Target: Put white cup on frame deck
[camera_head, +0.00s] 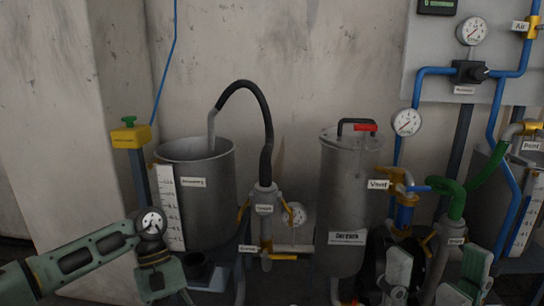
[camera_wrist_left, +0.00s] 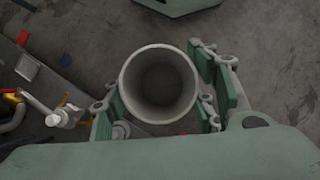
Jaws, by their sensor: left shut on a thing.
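The white cup (camera_wrist_left: 160,84) shows in the left wrist view, seen from above, with a pale round rim and an empty-looking inside. My left gripper (camera_wrist_left: 162,95) is shut on it, with green finger pads on both sides. In the head view my left arm (camera_head: 85,253) comes in at the lower left; its fingertips and the cup are not clearly visible there. My right gripper (camera_head: 436,274) shows at the lower right of the head view, its green fingers apart and nothing seen between them. I cannot tell for certain which surface is the frame deck.
A grey open tank (camera_head: 205,215) with a hose stands left of centre. A lidded steel vessel (camera_head: 345,200) stands right of it. Valves, gauges and blue pipes fill the right. The left wrist view shows a grey plate (camera_wrist_left: 40,82) with red and blue pieces beside bare floor.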

